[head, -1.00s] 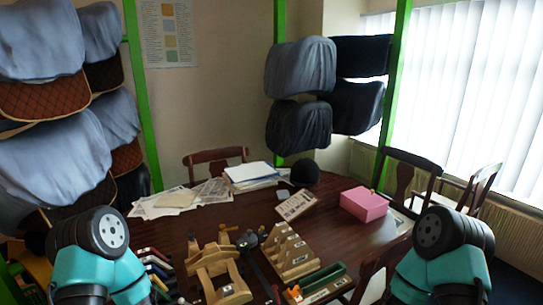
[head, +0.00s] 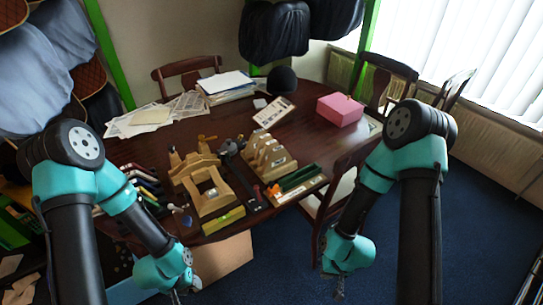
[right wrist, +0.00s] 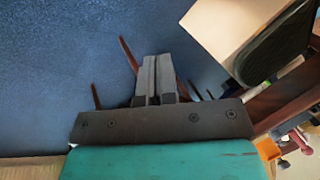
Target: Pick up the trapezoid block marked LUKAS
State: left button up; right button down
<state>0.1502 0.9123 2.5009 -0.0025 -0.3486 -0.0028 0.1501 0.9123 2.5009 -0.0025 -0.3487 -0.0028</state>
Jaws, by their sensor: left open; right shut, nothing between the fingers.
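Several tan wooden trapezoid-like blocks with pale labels (head: 268,155) stand in a row on the dark table. The lettering is too small to read, so I cannot tell which is marked LUKAS. A larger wooden frame (head: 205,186) stands left of them. My left gripper (head: 178,293) is low, in front of the table's near edge, open and apart from the blocks. My right gripper (head: 339,288) hangs low over the floor, right of the table. In the right wrist view its fingers (right wrist: 156,78) are shut together with nothing between them.
On the table (head: 318,118) are a pink box (head: 339,109), a paper stack (head: 226,86), a black rounded object (head: 281,80) and a green-lined tray (head: 298,180). Dark-handled tools (head: 142,180) lie at left. A cardboard box (head: 225,258) is below the near edge. Chairs surround the table.

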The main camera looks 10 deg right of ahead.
jog(key=c, duration=1.8)
grip_release()
jog(key=o, duration=0.8)
jog(key=shift+o, duration=0.2)
jog(key=shift+w, duration=0.15)
